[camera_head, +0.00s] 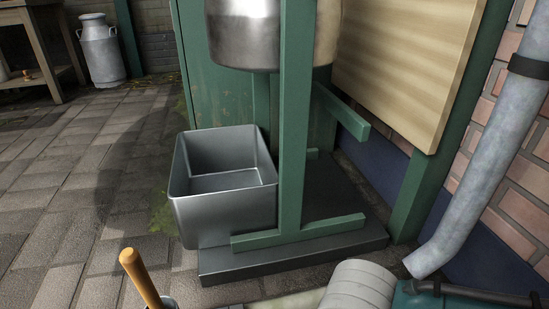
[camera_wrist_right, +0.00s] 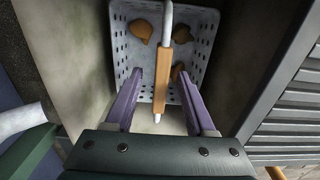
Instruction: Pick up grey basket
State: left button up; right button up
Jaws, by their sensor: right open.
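In the right wrist view, a light grey perforated basket (camera_wrist_right: 203,48) has a white wire handle with an orange-brown grip (camera_wrist_right: 161,75). A few brown lumps (camera_wrist_right: 140,30) lie in it. My right gripper (camera_wrist_right: 159,76) is open, its two purple fingers on either side of the grip and apart from it. I cannot tell how far the fingers are from the basket in depth. In the head view I do not see this basket or either gripper. A plain grey metal bin (camera_head: 222,215) stands there beside a green post.
In the head view, the green frame (camera_head: 291,120) stands on a dark base (camera_head: 340,203), with a metal vessel (camera_head: 243,35) above. A grey pipe (camera_head: 470,170) runs along the brick wall at right. A milk can (camera_head: 101,48) stands far left. The paved floor (camera_head: 75,185) at left is clear.

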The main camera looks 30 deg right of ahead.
grip_shut()
dwell(1.3)
